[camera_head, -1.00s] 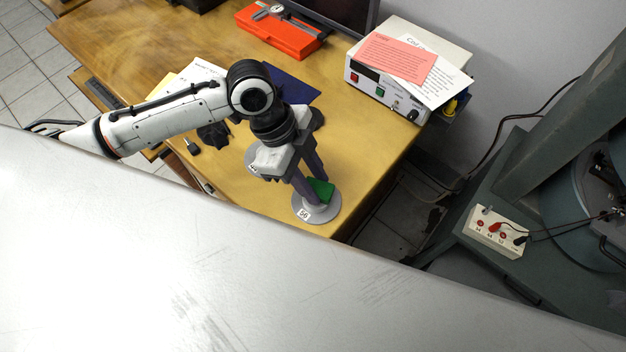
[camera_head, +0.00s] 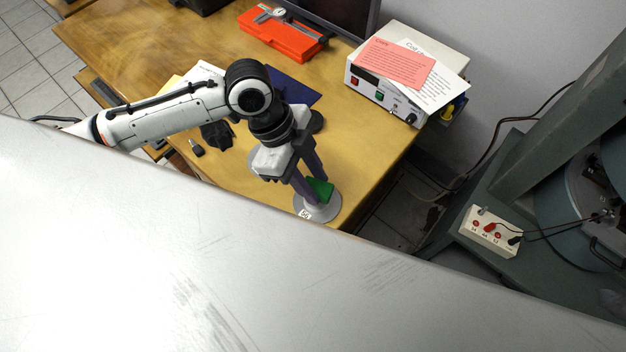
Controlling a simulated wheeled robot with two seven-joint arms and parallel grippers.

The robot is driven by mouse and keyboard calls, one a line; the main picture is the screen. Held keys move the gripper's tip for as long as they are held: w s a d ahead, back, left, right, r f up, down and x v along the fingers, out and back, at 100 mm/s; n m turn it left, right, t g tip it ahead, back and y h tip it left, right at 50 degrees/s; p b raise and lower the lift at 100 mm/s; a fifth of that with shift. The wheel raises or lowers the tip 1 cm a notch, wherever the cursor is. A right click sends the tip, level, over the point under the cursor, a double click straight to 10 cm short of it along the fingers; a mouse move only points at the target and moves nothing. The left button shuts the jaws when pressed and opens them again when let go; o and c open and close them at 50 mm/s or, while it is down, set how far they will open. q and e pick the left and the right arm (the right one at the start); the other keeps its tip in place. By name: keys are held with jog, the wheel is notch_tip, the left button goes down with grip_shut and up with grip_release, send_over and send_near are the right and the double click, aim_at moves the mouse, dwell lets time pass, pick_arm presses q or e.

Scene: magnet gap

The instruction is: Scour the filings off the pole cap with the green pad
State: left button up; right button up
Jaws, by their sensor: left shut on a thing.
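The green pad (camera_head: 321,188) is between the fingertips of my left gripper (camera_head: 314,192), which is shut on it. The gripper points down over a grey round pole cap (camera_head: 328,212) near the front right corner of the wooden table. The pad is at the raised middle of the cap and appears to touch it. A white label (camera_head: 305,214) sits on the cap's rim. Filings are too small to make out. The cap's front edge is close to the pale surface across the foreground. My right gripper is not in view.
The wooden table (camera_head: 375,160) is bare right of the arm. A power supply (camera_head: 385,92) with papers on it stands at the back right, an orange case (camera_head: 280,40) behind. A small dark object (camera_head: 197,148) lies left. A white terminal box (camera_head: 490,232) is on the grey frame at right.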

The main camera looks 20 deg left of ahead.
pick_arm(q)
jog(key=shift+r, duration=2.1)
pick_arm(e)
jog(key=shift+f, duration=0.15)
pick_arm(q)
jog(key=w+a+r+n+t+y, duration=0.2)
jog(key=w+a+r+n, duration=0.1)
jog(key=r+n, duration=0.4)
jog(key=w+a+r+n+t+y, duration=0.2)
jog(key=a+r+n, duration=0.3)
jog(key=n, duration=0.6)
notch_tip(320, 180, up, 2)
jog(key=shift+w+a+r+t+y, duration=0.2)
jog(key=shift+w+a+t+y, duration=0.1)
jog(key=shift+w+a, duration=0.15)
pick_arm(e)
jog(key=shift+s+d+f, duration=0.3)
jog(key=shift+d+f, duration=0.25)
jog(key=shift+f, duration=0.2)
pick_arm(q)
jog(key=shift+w+d, duration=0.1)
